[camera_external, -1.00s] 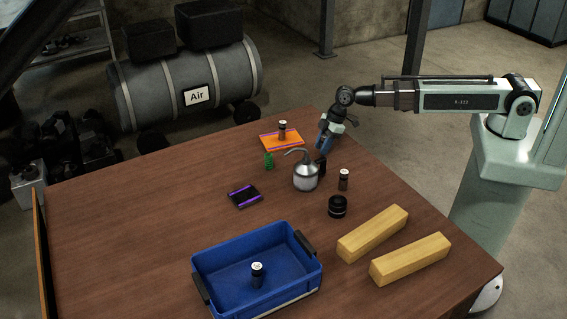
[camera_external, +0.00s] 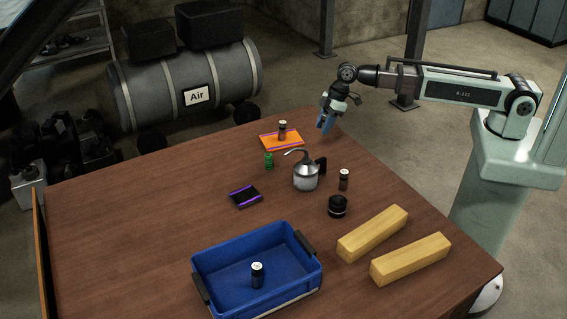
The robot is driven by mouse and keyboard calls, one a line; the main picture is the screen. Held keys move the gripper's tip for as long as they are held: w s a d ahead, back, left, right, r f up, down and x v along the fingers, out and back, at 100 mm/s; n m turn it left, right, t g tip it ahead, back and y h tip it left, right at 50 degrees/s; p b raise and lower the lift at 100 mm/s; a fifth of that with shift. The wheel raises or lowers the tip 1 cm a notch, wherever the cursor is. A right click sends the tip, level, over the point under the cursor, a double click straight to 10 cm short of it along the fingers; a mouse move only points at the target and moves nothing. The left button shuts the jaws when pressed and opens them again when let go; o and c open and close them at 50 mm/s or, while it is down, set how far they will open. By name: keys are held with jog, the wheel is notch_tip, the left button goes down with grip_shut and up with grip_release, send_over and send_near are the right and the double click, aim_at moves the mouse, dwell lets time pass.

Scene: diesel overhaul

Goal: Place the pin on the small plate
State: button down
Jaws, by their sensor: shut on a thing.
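My gripper (camera_external: 325,124) with its blue fingers hangs above the far right edge of the table, to the right of the orange plate. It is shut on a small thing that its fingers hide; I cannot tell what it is. A small dark plate with purple stripes (camera_external: 245,197) lies flat near the table's middle. The orange plate (camera_external: 268,145) also has purple stripes, and a dark cylinder with a light top (camera_external: 282,130) stands on it. A similar cylinder (camera_external: 344,179) stands right of the oil can. I cannot pick out a separate pin with certainty.
A metal oil can (camera_external: 306,178) stands between my gripper and the small dark plate. A green spring (camera_external: 268,161) and a black ring-like part (camera_external: 338,206) are nearby. A blue bin (camera_external: 213,257) with a cylinder and two wooden blocks (camera_external: 372,233) are in front. The table's left is clear.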

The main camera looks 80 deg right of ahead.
jog(key=shift+r, duration=0.45)
jog(key=shift+w+a+r, duration=0.1)
jog(key=shift+w+a, duration=0.1)
jog(key=shift+w, duration=0.05)
jog(key=w+a+n+g+y, duration=0.1)
jog(key=w+a+n, duration=0.3)
jog(key=w+a, duration=0.9)
jog(key=n+g, duration=0.2)
jog(key=n, duration=0.2)
send_over(241, 200)
jog(key=d, duration=0.2)
jog(key=shift+y, duration=0.4)
jog(key=shift+s+a+f, duration=0.1)
jog(key=shift+f, duration=2.05)
jog(key=shift+s+a+f, duration=0.1)
jog(key=shift+f, duration=2)
jog(key=shift+f, duration=0.1)
jog(key=c, duration=0.8)
grip_release()
